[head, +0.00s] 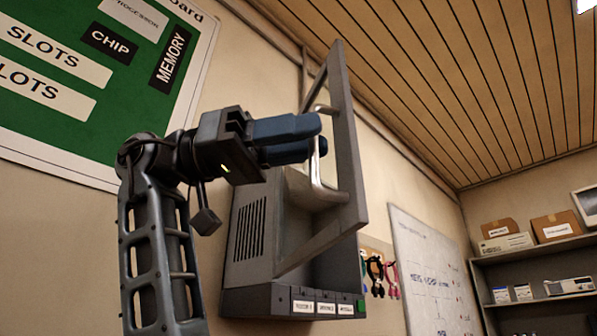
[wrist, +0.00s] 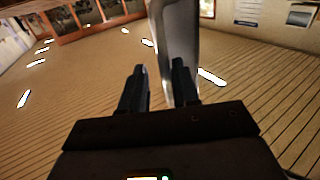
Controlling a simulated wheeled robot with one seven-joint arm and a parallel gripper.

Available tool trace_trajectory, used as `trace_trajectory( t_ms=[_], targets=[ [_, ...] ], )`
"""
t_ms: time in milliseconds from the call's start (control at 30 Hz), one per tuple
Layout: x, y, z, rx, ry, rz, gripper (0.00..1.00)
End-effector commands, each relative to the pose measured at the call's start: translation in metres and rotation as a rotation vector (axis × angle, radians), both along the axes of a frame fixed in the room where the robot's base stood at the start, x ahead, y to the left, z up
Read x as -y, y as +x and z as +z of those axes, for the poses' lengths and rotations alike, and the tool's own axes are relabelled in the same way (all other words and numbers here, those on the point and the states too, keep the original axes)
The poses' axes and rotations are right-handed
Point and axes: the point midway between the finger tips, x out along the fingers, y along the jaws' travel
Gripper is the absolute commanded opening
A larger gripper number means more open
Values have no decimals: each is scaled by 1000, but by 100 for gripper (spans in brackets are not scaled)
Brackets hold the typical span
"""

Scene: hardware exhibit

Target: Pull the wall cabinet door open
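The grey wall cabinet (head: 255,232) hangs in the middle of the head view, with vent slots on its side. Its framed door (head: 345,140) stands partly open, swung out from the body. A pale bent bar handle (head: 320,172) is on the door; a grey piece, likely this handle, shows in the wrist view (wrist: 174,30). My gripper (head: 312,138) has its blue fingertips at the handle, the upper one covering part of it. In the wrist view its fingers (wrist: 159,85) are apart, with the grey piece by the right finger. Contact is unclear.
Labelled modules (head: 318,305) line the cabinet's bottom edge. A green board (head: 60,110) hangs on the wall at left. A whiteboard (head: 425,270) and shelves with boxes (head: 555,228) are at right.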

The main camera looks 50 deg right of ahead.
Motion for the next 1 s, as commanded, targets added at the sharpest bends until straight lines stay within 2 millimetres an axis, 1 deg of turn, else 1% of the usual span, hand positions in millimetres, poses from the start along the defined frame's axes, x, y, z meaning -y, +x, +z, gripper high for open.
trace_trajectory(
  t_ms=[167,267,500,600,800,1000],
  targets=[
    [-3,6,-1,0,0,0,30],
    [-8,16,-1,0,-1,0,30],
    [-24,48,-1,-2,0,-1,30],
    [-29,58,-1,0,4,3,30],
    [-34,69,0,0,1,1,30],
    [-35,71,0,0,0,0,30]
  ],
)
